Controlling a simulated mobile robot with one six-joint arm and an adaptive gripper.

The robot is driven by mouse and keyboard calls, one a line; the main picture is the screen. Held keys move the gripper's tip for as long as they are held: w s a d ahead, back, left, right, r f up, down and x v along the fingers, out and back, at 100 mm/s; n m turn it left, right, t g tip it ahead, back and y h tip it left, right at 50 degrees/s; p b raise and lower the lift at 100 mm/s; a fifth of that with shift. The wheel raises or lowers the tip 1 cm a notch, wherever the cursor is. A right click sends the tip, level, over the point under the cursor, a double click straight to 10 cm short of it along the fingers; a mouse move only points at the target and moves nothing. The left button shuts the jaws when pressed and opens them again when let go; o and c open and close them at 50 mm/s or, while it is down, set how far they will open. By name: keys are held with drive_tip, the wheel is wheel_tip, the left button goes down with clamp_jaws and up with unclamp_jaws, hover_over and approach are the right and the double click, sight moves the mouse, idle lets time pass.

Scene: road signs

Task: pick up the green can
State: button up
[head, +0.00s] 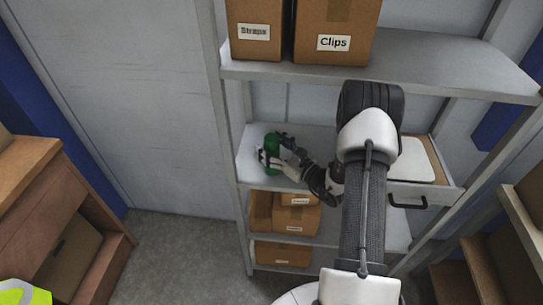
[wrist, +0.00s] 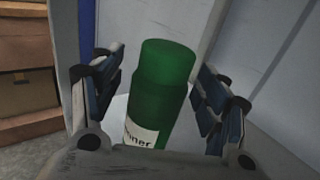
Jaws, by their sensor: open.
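The green can (head: 271,146) stands on the middle shelf (head: 253,180) of the grey rack in the head view, near its left end. In the wrist view my gripper (wrist: 157,100) is open, with one finger on each side of the can. A gap shows between the can and each finger. The can's lower part is hidden behind the gripper body.
Boxes labelled Straps (head: 255,30) and Clips (head: 335,32) stand on the shelf above. Cardboard boxes (head: 297,218) sit on the shelves below. A drawer with a dark handle (head: 408,203) is right of the can. A wooden cabinet (head: 50,215) stands at the left.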

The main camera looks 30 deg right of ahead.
drive_tip(key=c, duration=1.5)
